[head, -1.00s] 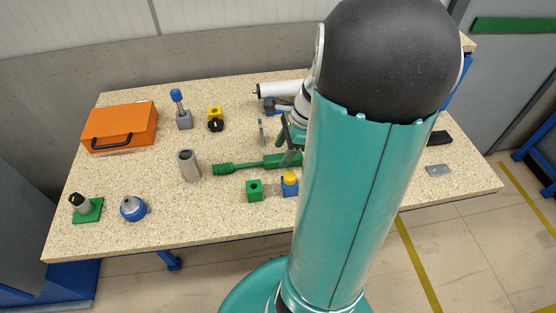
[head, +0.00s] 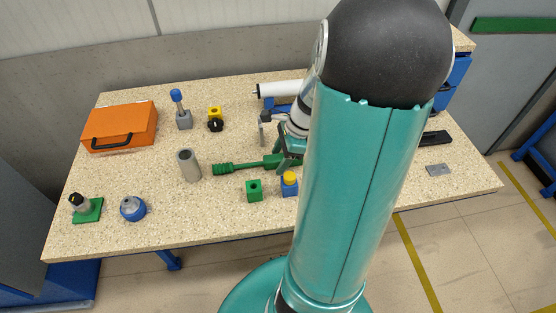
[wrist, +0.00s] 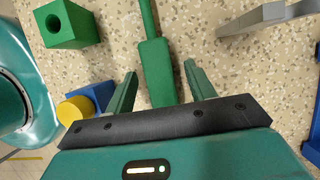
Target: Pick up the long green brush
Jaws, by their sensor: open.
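The long green brush (head: 241,166) lies on the speckled table, its ribbed end to the left and its wider part running right toward my arm. In the wrist view the brush's wide block (wrist: 157,72) points down between the fingers. My gripper (head: 287,160) is at the brush's right end in the head view, partly hidden by my arm. In the wrist view my gripper (wrist: 161,85) is open, with one finger on each side of the brush, apart from it. The far end of the block is hidden behind the gripper body.
A green cube with a hole (head: 254,191) and a blue block with a yellow top (head: 289,184) stand close in front of the brush. A grey cylinder (head: 188,165) stands left of it. A grey bracket (wrist: 262,18) lies beside it. An orange case (head: 120,126) is at the back left.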

